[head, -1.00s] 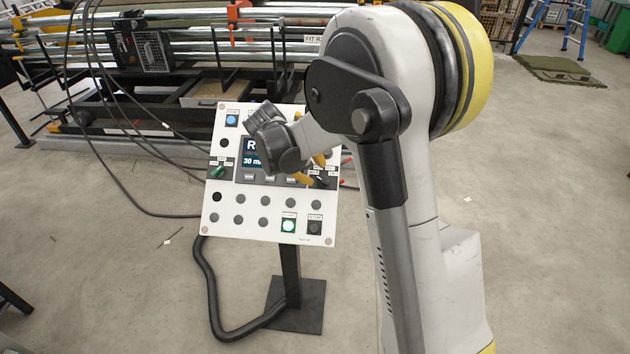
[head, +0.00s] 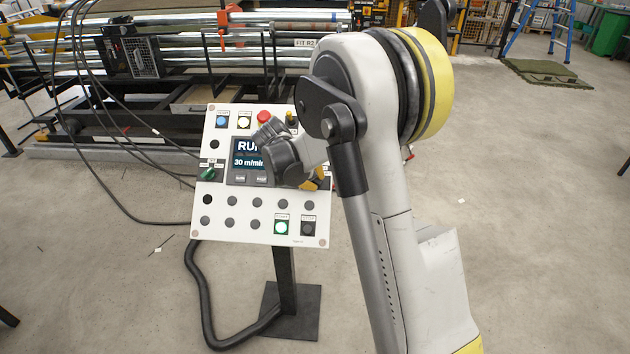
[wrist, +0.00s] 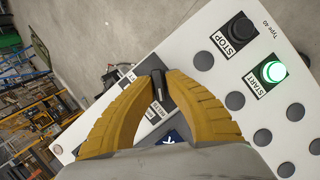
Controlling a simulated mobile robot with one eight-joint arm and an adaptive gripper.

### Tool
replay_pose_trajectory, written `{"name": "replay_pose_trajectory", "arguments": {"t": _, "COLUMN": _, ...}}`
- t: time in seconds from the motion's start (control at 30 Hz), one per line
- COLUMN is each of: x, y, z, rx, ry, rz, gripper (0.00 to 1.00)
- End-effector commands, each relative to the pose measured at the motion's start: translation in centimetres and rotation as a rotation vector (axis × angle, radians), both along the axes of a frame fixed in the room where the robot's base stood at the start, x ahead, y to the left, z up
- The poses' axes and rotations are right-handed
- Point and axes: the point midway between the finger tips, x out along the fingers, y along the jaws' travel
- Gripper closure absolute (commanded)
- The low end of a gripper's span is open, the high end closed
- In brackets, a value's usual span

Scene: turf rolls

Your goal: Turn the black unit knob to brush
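The black unit knob (wrist: 159,91) sits on the white control panel (wrist: 205,30), between my two yellow fingertips in the wrist view. My gripper (wrist: 161,80) is closed on the knob's bar, one finger on each side. In the head view, my wrist and gripper (head: 313,183) are at the right side of the panel and hide the knob.
The panel has a lit green START button (head: 282,227), a black STOP button (head: 308,228), a red mushroom button (head: 264,117), a green selector (head: 210,174) and a screen (head: 248,160) reading RUN, 30 m/min. Cables hang at the left. Open floor lies to the right.

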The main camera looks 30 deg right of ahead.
Motion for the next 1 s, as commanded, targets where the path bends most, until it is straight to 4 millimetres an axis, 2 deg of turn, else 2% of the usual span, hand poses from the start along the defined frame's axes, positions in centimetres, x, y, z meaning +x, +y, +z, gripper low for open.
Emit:
{"name": "replay_pose_trajectory", "arguments": {"t": 0.47, "x": -0.02, "y": -0.16, "z": -0.06, "rx": 0.023, "ry": -0.016, "rz": -0.035, "gripper": 1.0}}
{"name": "replay_pose_trajectory", "arguments": {"t": 1.0, "x": -0.02, "y": -0.23, "z": 0.01, "rx": 0.228, "ry": -0.154, "rz": -0.331, "gripper": 1.0}}
